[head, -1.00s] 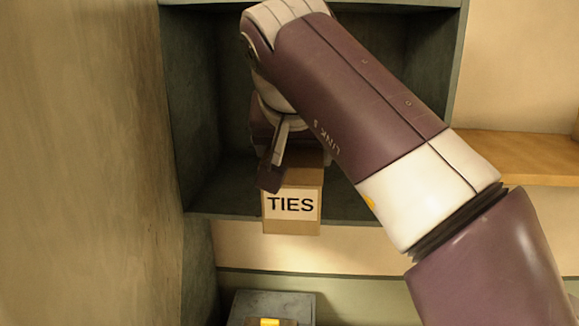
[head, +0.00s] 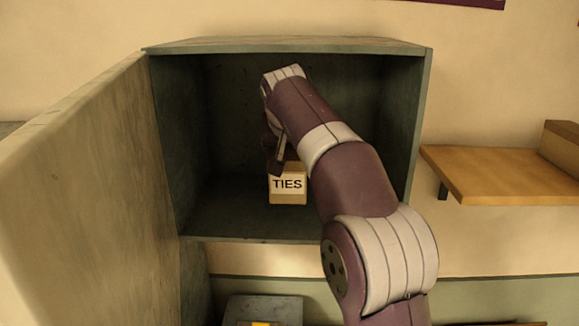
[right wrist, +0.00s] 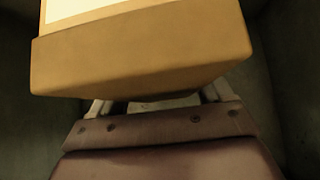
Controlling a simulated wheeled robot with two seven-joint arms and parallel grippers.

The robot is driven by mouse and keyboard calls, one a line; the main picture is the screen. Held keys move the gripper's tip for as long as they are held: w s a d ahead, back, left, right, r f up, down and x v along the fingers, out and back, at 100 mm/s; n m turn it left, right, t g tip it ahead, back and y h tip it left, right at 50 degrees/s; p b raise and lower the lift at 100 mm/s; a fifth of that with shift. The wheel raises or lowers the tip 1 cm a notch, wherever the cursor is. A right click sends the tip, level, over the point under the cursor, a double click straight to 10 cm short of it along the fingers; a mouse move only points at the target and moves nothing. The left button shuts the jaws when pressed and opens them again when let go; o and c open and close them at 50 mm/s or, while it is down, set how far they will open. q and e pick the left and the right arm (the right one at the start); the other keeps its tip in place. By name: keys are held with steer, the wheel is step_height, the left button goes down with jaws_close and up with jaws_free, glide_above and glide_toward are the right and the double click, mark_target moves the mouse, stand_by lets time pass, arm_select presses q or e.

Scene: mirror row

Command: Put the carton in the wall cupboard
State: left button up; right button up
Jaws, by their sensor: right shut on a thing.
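The carton (head: 287,197) is a small tan box with a white label reading TIES. It is inside the open wall cupboard (head: 290,239), a dark grey-green box on the wall, and looks upright near or on its floor; I cannot tell if it touches. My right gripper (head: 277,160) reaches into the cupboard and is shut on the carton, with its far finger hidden. In the right wrist view the carton (right wrist: 145,55) fills the upper part, in front of my gripper (right wrist: 160,103). My left gripper is not in view.
The cupboard door (head: 85,190) stands open at the left. A wooden shelf (head: 500,175) with a brown box (head: 563,148) on it is on the wall at the right. A grey box (head: 263,307) is below the cupboard. The cupboard floor around the carton is clear.

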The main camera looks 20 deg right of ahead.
mark_target(287, 154)
step_height(287, 154, down, 4)
steer(key=b, duration=0.2)
steer(key=shift+a+b, duration=0.1)
steer(key=shift+b, duration=0.3)
steer(key=shift+w+f+p, duration=0.5)
steer(key=shift+w+f, duration=0.05)
steer(key=shift+f, duration=0.1)
steer(key=shift+s, duration=0.35)
steer(key=shift+f, duration=0.1)
steer(key=o, duration=1.5)
steer(key=shift+f, duration=0.1)
steer(key=shift+o, duration=1)
steer(key=shift+w, duration=0.2)
steer(key=shift+r, duration=0.35)
steer(key=b+v, duration=0.1)
steer(key=v, duration=1)
steer(key=shift+s, duration=0.25)
steer(key=shift+s+r, duration=0.2)
steer(key=shift+r, duration=0.05)
